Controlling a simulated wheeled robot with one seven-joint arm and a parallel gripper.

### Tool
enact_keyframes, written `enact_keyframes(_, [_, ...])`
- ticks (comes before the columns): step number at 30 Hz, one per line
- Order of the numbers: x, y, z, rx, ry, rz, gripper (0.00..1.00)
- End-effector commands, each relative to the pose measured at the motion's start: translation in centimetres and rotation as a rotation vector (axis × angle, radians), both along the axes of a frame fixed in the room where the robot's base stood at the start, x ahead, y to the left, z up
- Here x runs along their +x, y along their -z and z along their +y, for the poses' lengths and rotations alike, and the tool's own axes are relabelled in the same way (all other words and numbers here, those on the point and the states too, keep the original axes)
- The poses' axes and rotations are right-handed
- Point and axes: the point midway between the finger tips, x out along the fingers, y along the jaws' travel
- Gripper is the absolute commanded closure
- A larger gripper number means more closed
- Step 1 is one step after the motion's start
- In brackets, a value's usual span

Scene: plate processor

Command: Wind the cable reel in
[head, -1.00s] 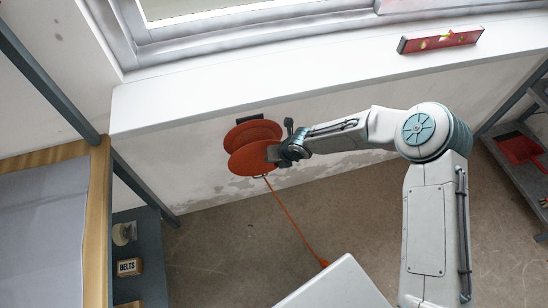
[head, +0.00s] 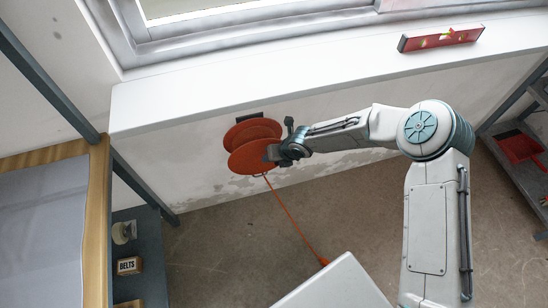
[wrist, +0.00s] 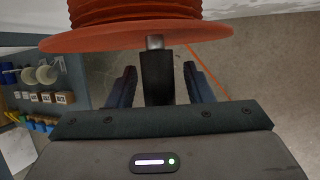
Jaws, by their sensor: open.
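The orange cable reel (head: 252,134) is mounted on the wall under the white sill, with two round flanges. An orange cable (head: 295,220) runs from it down across the floor. My gripper (head: 272,153) is at the reel's near flange. In the wrist view the reel (wrist: 136,36) fills the top, with wound cable between its flanges. A dark handle with a light metal end (wrist: 156,75) sticks out from the flange between the open fingers of my gripper (wrist: 155,88). A gap shows on both sides of the handle.
A red spirit level (head: 440,40) lies on the white sill (head: 300,85). A wooden-edged bench (head: 97,225) and a shelf with a BELTS box (head: 129,266) stand at left. The floor below the reel is mostly clear.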

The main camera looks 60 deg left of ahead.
Motion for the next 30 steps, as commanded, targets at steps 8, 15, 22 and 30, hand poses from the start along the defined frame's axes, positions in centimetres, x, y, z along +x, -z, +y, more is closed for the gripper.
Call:
enact_keyframes(8, [1.0,-4.6,-2.3,0.002,0.001,-0.004,0.54])
enact_keyframes(15, [1.7,-9.2,-4.7,-0.001,0.002,-0.001,0.54])
enact_keyframes(22, [2.0,-11.4,-5.9,-0.003,-0.001,0.000,0.54])
enact_keyframes(30, [2.0,-11.7,-6.0,-0.004,-0.002,0.000,0.54])
